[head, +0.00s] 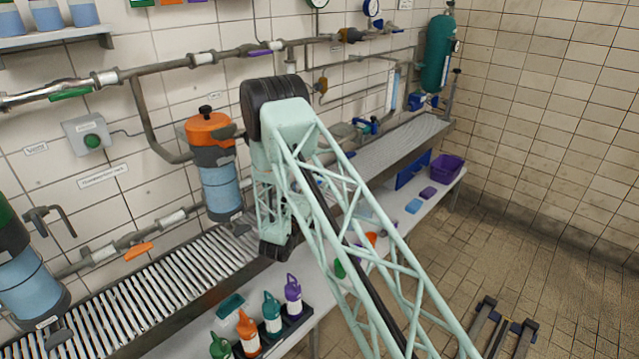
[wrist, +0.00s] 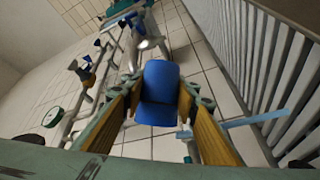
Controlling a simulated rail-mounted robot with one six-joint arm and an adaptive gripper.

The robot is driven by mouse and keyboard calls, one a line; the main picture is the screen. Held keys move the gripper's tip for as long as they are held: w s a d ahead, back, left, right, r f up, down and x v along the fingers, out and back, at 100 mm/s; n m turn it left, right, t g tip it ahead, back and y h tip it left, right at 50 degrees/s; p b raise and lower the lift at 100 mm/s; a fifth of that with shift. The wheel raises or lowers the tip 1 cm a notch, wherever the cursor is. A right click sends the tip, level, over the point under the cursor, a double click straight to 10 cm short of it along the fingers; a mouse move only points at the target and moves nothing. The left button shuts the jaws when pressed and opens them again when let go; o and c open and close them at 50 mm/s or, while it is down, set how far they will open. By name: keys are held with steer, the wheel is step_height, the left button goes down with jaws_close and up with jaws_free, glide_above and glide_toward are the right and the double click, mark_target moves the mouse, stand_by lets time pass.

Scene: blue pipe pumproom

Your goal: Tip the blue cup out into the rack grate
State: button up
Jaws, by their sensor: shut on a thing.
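My gripper (wrist: 160,100) is shut on the blue cup (wrist: 161,82) in the wrist view, with one yellow-brown finger on each side of it. The wrist view is rolled, so the slatted rack grate (wrist: 272,60) stands along its right side, apart from the cup. The cup's mouth and contents cannot be made out. In the head view the grate (head: 150,306) runs along the wall on the left. There my pale green arm hides the gripper and most or all of the cup.
Orange, teal, purple and green bottles (head: 247,333) stand in a dark tray at the front of the bench. Blue-bodied filters (head: 220,188) and pipes line the tiled wall above the grate. A purple bin (head: 446,168) stands at the far right end of the bench.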

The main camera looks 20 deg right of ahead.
steer(key=shift+r+n+t+b, duration=0.45)
steer(key=shift+n+b, duration=0.2)
steer(key=shift+n, duration=0.25)
stand_by(1.0)
steer(key=shift+a+r+n+t, duration=0.1)
steer(key=shift+r+n+t, duration=0.05)
steer(key=shift+n+t, duration=0.25)
steer(key=shift+a+r+n+t+b, duration=0.1)
steer(key=shift+r+n+t+b, duration=0.1)
steer(key=shift+n+t+b, duration=0.25)
stand_by(1.0)
steer(key=shift+a+r+n+b, duration=0.1)
steer(key=shift+r+n+b, duration=0.2)
steer(key=shift+n, duration=0.25)
